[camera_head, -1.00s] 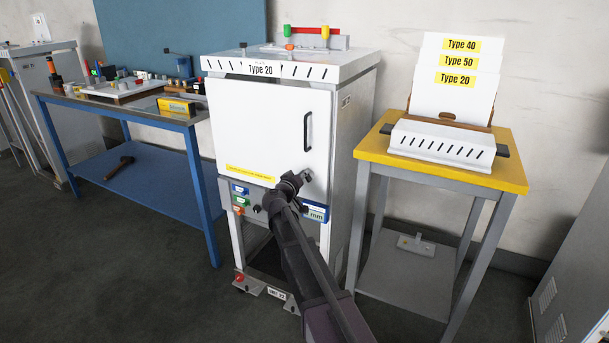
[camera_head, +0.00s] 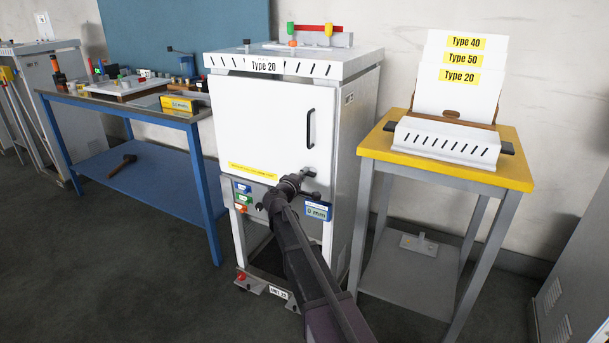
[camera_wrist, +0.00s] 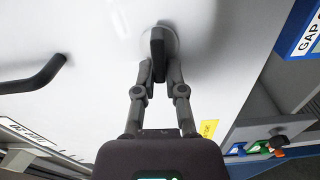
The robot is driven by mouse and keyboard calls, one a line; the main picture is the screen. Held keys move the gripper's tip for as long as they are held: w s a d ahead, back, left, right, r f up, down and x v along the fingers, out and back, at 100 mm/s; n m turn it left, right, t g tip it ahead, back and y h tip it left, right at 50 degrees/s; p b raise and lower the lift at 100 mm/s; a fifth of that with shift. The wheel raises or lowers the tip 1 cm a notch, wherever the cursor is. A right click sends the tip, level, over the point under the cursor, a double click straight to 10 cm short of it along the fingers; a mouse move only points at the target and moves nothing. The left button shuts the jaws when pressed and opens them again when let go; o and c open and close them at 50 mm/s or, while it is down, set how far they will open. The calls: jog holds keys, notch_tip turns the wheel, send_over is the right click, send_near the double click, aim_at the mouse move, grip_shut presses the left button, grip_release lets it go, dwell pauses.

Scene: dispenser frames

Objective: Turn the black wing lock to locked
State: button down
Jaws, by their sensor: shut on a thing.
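The black wing lock (camera_wrist: 157,45) sits on a round pale base on the white door (camera_wrist: 90,30). In the wrist view its wing points down the picture, between the fingertips of my gripper (camera_wrist: 158,74). My gripper is shut on the wing, one finger on each side. In the head view the lock (camera_head: 309,174) is small, at the door's lower right. My gripper (camera_head: 302,177) reaches it from below left and partly hides it. The door lies closed against the white cabinet (camera_head: 357,130).
A black door handle (camera_head: 310,128) stands out above the lock, and shows at left in the wrist view. A yellow-topped table (camera_head: 375,143) stands close at right, a blue workbench (camera_head: 155,180) at left.

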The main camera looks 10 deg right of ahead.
jog(key=shift+n, duration=0.6)
jog(key=c, duration=0.7)
grip_release()
jog(key=v, duration=1.2)
jog(key=shift+f, duration=0.1)
